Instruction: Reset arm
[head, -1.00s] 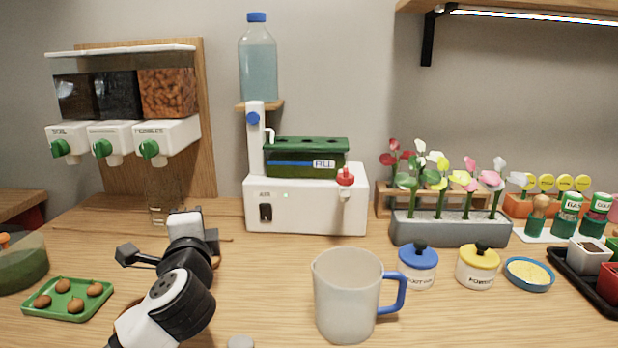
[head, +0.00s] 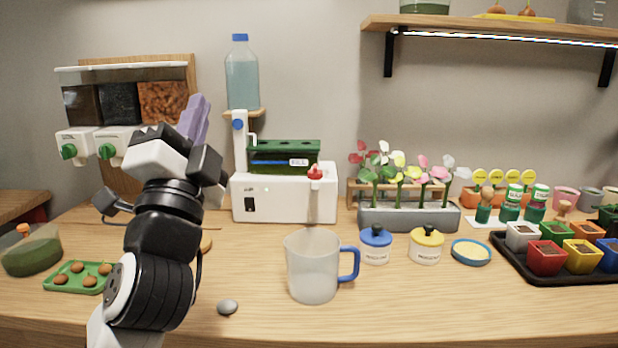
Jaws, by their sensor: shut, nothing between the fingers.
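My gripper (head: 196,106) is raised at the left of the head view, its purple fingers pointing up and together, with nothing held. It is in front of the dispenser's right side and well above the table. My wrist and arm rise from the bottom left and hide part of the table and the dispenser's right spout.
A translucent mug (head: 311,268) with a blue handle stands mid-table, a grey pebble (head: 228,307) to its left. Blue-lidded (head: 375,246) and yellow-lidded (head: 426,246) jars stand right of it. A white machine (head: 290,198) stands behind. A green tray (head: 75,279) lies left.

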